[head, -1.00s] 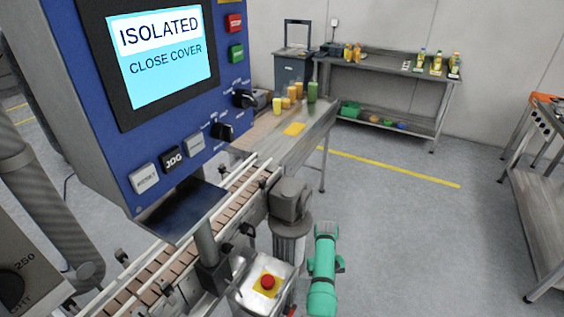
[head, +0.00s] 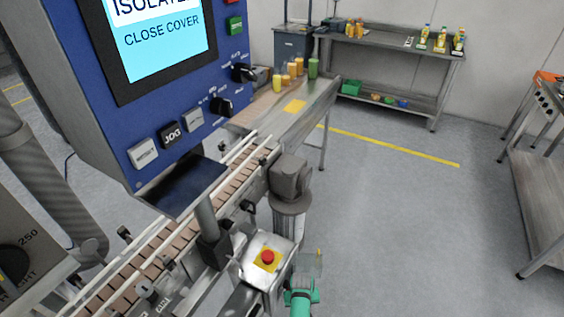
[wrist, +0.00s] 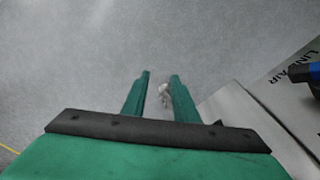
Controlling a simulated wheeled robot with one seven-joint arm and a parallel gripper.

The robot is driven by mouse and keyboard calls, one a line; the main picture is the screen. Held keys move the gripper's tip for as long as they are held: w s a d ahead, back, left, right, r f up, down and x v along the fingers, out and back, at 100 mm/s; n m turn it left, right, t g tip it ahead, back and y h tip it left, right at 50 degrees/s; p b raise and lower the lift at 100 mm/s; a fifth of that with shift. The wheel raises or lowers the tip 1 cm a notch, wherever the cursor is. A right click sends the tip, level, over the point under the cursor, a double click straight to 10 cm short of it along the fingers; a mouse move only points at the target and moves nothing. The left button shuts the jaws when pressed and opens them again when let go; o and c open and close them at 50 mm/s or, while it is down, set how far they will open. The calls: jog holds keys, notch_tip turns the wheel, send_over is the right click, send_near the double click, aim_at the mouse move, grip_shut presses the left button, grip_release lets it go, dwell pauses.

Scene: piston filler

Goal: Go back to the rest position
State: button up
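My gripper (wrist: 160,74) shows in the wrist view with its two green fingers apart and nothing held between them. Grey floor lies beyond the fingertips, with a small pale object, too blurred to name, seen through the gap. In the head view, part of my green arm (head: 301,293) is low at the bottom edge, just right of the red emergency stop button (head: 267,257). The fingers cannot be made out there.
The blue control panel (head: 185,100) reads "CLOSE COVER". A slatted conveyor (head: 235,186) runs beneath it to a table (head: 318,108) with several juice-coloured containers. A steel bench (head: 395,55) stands behind.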

jog(key=s+a+f+t, duration=0.2)
jog(key=s+a+t, duration=0.25)
jog(key=s, duration=0.55)
jog(key=s+a+r+t, duration=0.3)
jog(key=s+r, duration=0.4)
jog(key=s, duration=0.3)
jog(key=s+r+t, duration=0.2)
jog(key=s+r, duration=0.3)
jog(key=r, duration=0.7)
jog(key=s+r+t, duration=0.2)
jog(key=s+r, duration=0.3)
jog(key=r, duration=0.6)
jog(key=s+r+m+t, duration=0.1)
jog(key=s+r+t, duration=0.2)
jog(key=r, duration=0.9)
jog(key=shift+s+a+r+y, duration=0.15)
jog(key=shift+s+r+y, duration=0.2)
jog(key=shift+s, duration=0.55)
jog(key=shift+w, duration=0.1)
